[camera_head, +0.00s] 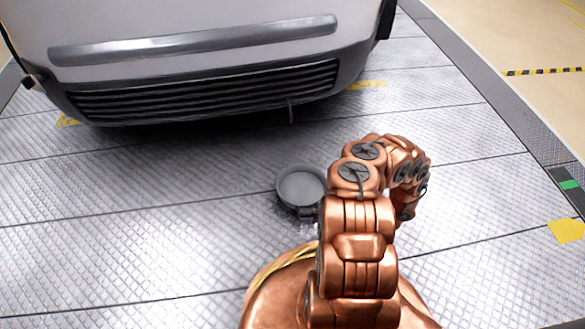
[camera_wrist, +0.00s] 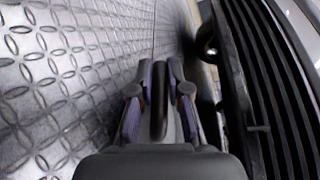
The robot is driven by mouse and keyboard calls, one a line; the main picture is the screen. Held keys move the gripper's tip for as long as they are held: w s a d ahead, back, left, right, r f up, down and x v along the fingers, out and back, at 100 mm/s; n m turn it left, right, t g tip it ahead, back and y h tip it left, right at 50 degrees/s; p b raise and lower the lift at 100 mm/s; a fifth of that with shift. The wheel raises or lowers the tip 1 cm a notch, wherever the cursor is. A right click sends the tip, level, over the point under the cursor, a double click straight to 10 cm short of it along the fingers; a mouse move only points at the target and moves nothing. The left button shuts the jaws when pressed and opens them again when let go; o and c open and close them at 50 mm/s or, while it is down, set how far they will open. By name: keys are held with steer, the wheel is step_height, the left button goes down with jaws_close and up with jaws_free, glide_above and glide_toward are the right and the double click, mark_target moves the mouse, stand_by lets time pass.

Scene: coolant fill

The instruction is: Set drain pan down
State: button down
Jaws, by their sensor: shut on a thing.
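The drain pan (camera_head: 301,187) is a round, shallow grey pan, seen from above in the head view. It lies just left of my copper arm, in front of the van, at or close above the floor; I cannot tell whether it touches. My gripper (camera_wrist: 159,103) shows in the wrist view, with its two fingers shut on a dark upright bar (camera_wrist: 158,88), which looks like the pan's handle. In the head view my gripper is mostly hidden by my arm, with only a dark part showing at the pan's near rim. The pan's bowl is not clear in the wrist view.
A white van (camera_head: 200,45) with a black grille (camera_head: 205,90) stands at the back. A thin hook or pipe (camera_head: 291,112) hangs under its bumper. The tread-plate floor (camera_head: 130,225) is clear to the left. A dark border strip (camera_head: 500,100) runs along the right.

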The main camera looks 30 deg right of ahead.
mark_target(297, 186)
steer(key=shift+w+a, duration=0.2)
steer(key=w+d+b, duration=0.2)
steer(key=w, duration=0.2)
steer(key=w+d+f+b, duration=0.1)
steer(key=w+d+b, duration=0.1)
steer(key=w, duration=0.3)
steer(key=w+d+b, duration=0.1)
steer(key=w+b, duration=0.1)
steer(key=w, duration=0.3)
steer(key=shift+w+d+f, duration=0.1)
steer(key=shift+d+f, duration=0.15)
steer(key=shift+d, duration=0.15)
step_height(297, 186, down, 4)
steer(key=b, duration=0.3)
steer(key=shift+w+r, duration=0.15)
steer(key=shift+r, duration=0.2)
steer(key=c, duration=1.1)
jaws_free()
steer(key=shift+c, duration=0.2)
